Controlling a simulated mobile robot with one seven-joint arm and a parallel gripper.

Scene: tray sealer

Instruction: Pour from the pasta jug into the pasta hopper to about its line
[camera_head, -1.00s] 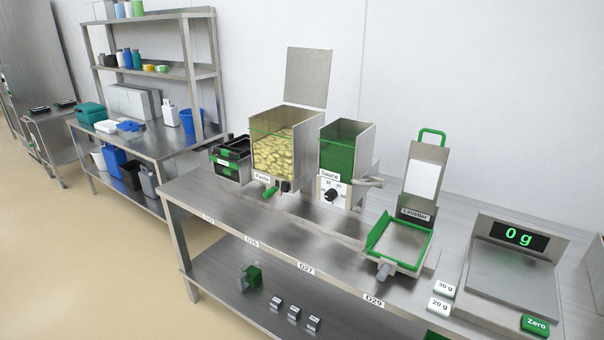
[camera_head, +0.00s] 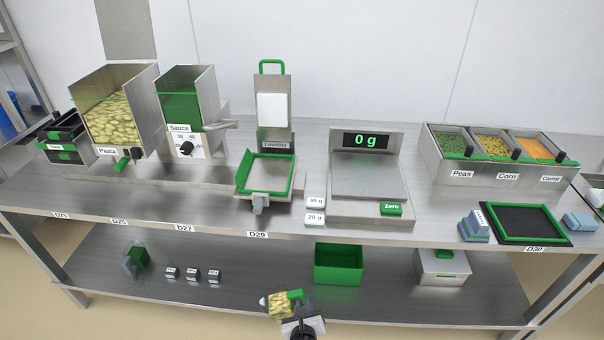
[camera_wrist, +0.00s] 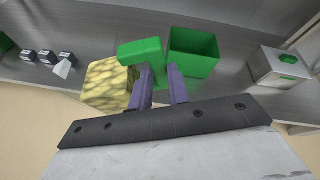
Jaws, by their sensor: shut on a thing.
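The pasta jug (camera_head: 280,306) is full of yellow pasta and has a green handle. My gripper (camera_head: 301,308) is shut on that handle and holds the jug in front of the lower shelf. In the wrist view the jug (camera_wrist: 106,84) is at the left of my gripper (camera_wrist: 161,88), with pasta at its top. The pasta hopper (camera_head: 113,108) stands on the bench at the left, labelled Pasta.
Right of the hopper stand the sauce hopper (camera_head: 187,105), the leveller (camera_head: 266,173), the scale (camera_head: 368,180) reading 0 g and the Peas, Corn and Carrot bins (camera_head: 498,179). A green bin (camera_head: 338,266) and a steel box (camera_head: 441,270) sit on the lower shelf (camera_head: 240,298).

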